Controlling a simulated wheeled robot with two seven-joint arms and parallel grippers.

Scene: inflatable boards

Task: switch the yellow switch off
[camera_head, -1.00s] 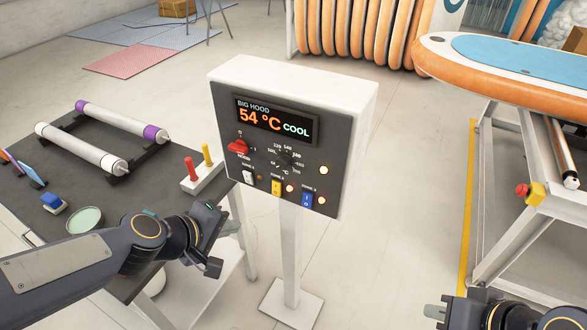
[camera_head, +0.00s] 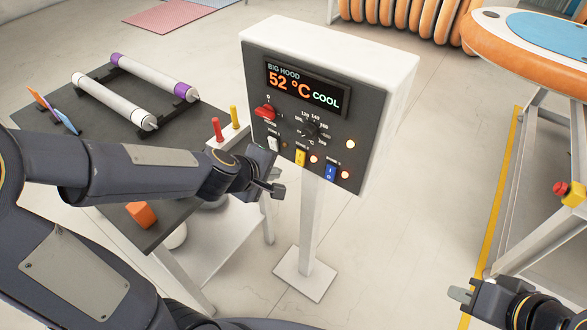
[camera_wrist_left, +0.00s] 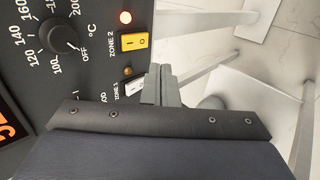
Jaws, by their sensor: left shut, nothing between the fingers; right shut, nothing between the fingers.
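The yellow switch (camera_head: 300,158) sits in the bottom row of the control box's dark panel (camera_head: 258,80), between a white switch (camera_head: 273,144) and a blue switch (camera_head: 331,173). A lamp (camera_head: 314,159) beside it glows. The left wrist view shows the yellow switch (camera_wrist_left: 133,42) with the label ZONE 2, unobstructed. My left gripper (camera_head: 277,182) is shut and empty, just below the white switch and lower left of the yellow one. Its fingers (camera_wrist_left: 162,85) partly cover the white switch in the left wrist view. My right gripper (camera_head: 461,295) is shut and empty at lower right, far from the panel.
The display (camera_head: 305,88) reads 52 °C COOL. A red knob (camera_head: 266,112) and a black dial (camera_head: 310,130) sit above the switches. A dark table (camera_head: 185,220) with rollers stands left. An orange board (camera_head: 520,45) on a frame stands right.

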